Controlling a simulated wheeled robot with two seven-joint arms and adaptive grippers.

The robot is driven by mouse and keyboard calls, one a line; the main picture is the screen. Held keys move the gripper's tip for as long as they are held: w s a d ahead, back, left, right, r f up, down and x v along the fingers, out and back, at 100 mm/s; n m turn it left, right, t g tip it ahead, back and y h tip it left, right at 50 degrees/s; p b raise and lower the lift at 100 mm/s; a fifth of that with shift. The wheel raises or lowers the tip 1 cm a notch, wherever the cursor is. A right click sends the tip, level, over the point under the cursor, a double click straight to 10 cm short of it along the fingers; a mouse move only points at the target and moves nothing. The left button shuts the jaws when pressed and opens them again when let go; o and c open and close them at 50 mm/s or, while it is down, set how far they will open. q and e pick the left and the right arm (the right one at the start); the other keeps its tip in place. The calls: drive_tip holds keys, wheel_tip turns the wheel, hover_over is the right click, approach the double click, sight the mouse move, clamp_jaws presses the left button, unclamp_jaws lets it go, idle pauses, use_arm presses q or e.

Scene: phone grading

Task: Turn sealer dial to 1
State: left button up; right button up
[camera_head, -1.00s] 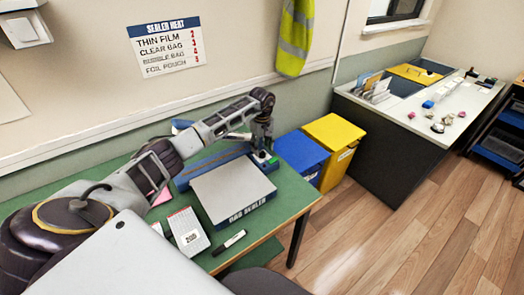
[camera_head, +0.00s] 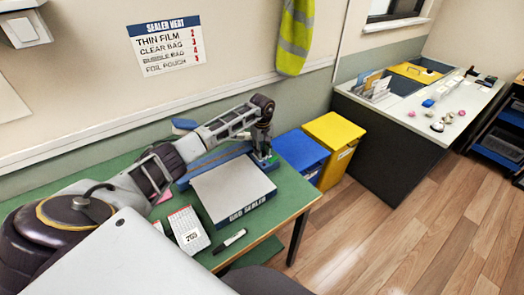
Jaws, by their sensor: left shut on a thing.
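The bag sealer (camera_head: 233,190) is a white and blue box on the green table, with "BAG SEALER" on its front. My left gripper (camera_head: 264,157) points down at the sealer's back right corner, where the dial is. It is shut on the dial, which is mostly hidden by the fingers, so its setting cannot be read. A wall sign (camera_head: 166,46) headed "SEALER HEAT" lists thin film, clear bag, bubble bag and foil pouch with red numbers. My right gripper is not in view.
A white printed pad (camera_head: 188,229) and a black marker (camera_head: 229,241) lie in front of the sealer on the green table (camera_head: 290,190). A blue bin (camera_head: 301,152) and a yellow bin (camera_head: 333,132) stand just right of the table. A counter with small items is further right.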

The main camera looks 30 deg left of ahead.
use_arm(q)
drive_tip(key=shift+n, duration=0.5)
drive_tip(key=shift+c, duration=0.5)
drive_tip(key=shift+n+b, duration=0.65)
drive_tip(key=shift+n, duration=0.45)
drive_tip(key=n, duration=0.3)
drive_tip(key=shift+n+b, duration=0.3)
drive_tip(key=shift+b, duration=0.1)
drive_tip(key=n, duration=0.3)
drive_tip(key=shift+n, duration=2.1)
drive_tip(key=o, duration=1.1)
drive_tip(key=shift+c, duration=0.2)
